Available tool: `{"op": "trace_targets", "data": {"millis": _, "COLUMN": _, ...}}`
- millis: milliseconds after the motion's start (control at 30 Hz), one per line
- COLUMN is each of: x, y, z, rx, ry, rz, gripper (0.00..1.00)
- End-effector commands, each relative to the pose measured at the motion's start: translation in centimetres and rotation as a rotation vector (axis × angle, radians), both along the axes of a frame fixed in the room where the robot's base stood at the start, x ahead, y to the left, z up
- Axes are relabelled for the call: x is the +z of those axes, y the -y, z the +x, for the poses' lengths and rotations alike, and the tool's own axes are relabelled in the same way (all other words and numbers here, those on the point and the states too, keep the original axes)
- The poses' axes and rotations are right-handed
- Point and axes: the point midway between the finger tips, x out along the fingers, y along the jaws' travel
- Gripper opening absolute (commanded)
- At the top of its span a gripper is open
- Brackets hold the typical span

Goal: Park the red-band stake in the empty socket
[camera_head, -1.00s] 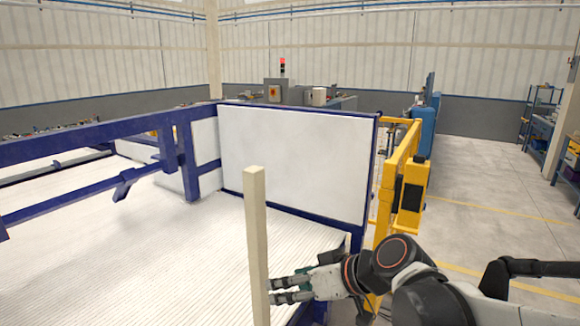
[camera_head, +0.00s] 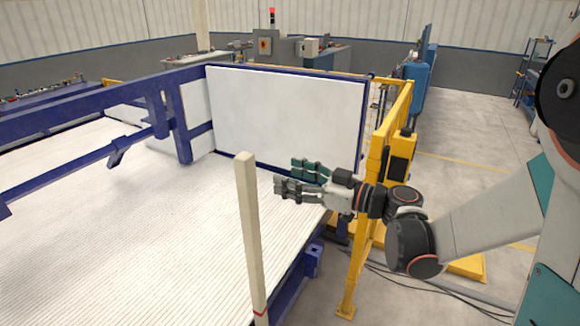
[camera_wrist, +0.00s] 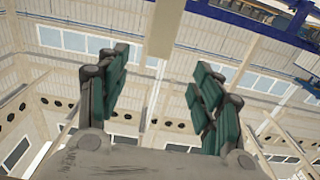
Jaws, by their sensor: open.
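The stake (camera_head: 250,235) is a pale beige square post standing upright at the near edge of the white ribbed bed. Its red band (camera_head: 260,314) shows near the bottom of the head view, and its foot is cut off. My gripper (camera_head: 283,178) is open and empty, its fingers pointing left, just right of the stake's upper part. I cannot tell its depth from the stake. In the wrist view, a beige post end (camera_wrist: 164,30) shows at the top, beyond the spread fingers. A blue square bracket (camera_head: 314,261) on the bed's side may be a socket; its inside is hidden.
The white panel (camera_head: 285,115) in a blue frame stands behind my gripper. A yellow guard frame (camera_head: 374,180) stands close to my wrist on the right. The white bed (camera_head: 120,240) is bare left of the stake. Cables lie on the floor at right.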

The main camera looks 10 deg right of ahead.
Motion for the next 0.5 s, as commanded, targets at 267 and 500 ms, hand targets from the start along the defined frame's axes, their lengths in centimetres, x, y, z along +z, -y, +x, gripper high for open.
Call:
{"op": "trace_targets", "data": {"millis": 267, "x": -0.1, "y": -2.5, "z": 1.8, "rx": 0.005, "ry": 0.003, "rz": 0.001, "gripper": 0.6}}
{"op": "trace_targets", "data": {"millis": 500, "x": 0.0, "y": -6.0, "z": 4.5, "rx": 0.005, "ry": 0.003, "rz": 0.0, "gripper": 0.6}}
